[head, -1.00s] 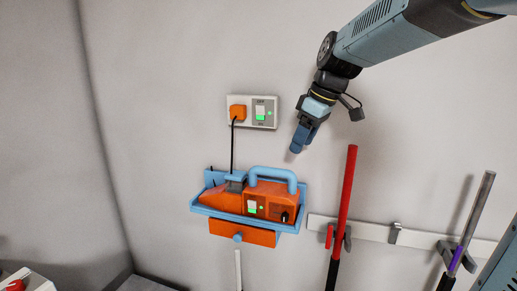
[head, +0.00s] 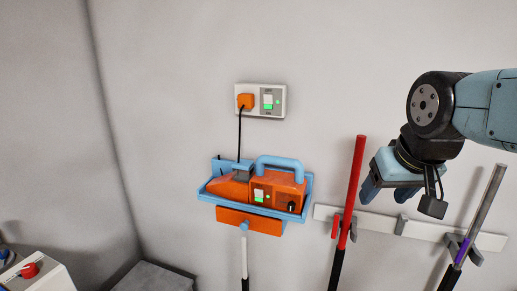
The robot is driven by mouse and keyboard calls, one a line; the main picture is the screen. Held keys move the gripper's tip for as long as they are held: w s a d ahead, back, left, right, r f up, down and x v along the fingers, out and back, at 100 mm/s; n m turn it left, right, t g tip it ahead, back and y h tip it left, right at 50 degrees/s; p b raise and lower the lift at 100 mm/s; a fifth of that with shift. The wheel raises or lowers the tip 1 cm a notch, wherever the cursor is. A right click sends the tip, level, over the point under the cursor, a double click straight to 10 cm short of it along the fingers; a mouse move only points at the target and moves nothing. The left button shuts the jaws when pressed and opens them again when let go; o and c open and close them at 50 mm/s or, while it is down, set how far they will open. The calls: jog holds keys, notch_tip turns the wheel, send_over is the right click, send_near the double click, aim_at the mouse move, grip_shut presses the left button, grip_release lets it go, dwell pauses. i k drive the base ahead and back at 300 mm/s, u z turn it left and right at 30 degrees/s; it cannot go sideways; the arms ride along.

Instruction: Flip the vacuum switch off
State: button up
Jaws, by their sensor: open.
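The orange handheld vacuum (head: 285,182) with a blue handle sits in a blue wall holder (head: 213,198). The vacuum switch (head: 259,196) is a white rocker with a green lower part on the vacuum's front, beside a dark knob. A black cord runs from the plug down to the vacuum. My gripper (head: 370,190) is open and empty, to the right of the vacuum, with its fingers pointing down-left. It is apart from the switch.
A red pole (head: 352,190) stands between the vacuum and my gripper. A white wall rail (head: 380,223) holds it and a grey pole (head: 484,205) at right. A white box with a red knob (head: 30,270) is at lower left. The wall left of the vacuum is bare.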

aim_at(258, 193)
jog(key=u, duration=0.5)
jog(key=k, duration=1.3)
jog(key=u, duration=0.5)
jog(key=i, duration=0.9)
jog(key=u, duration=0.05)
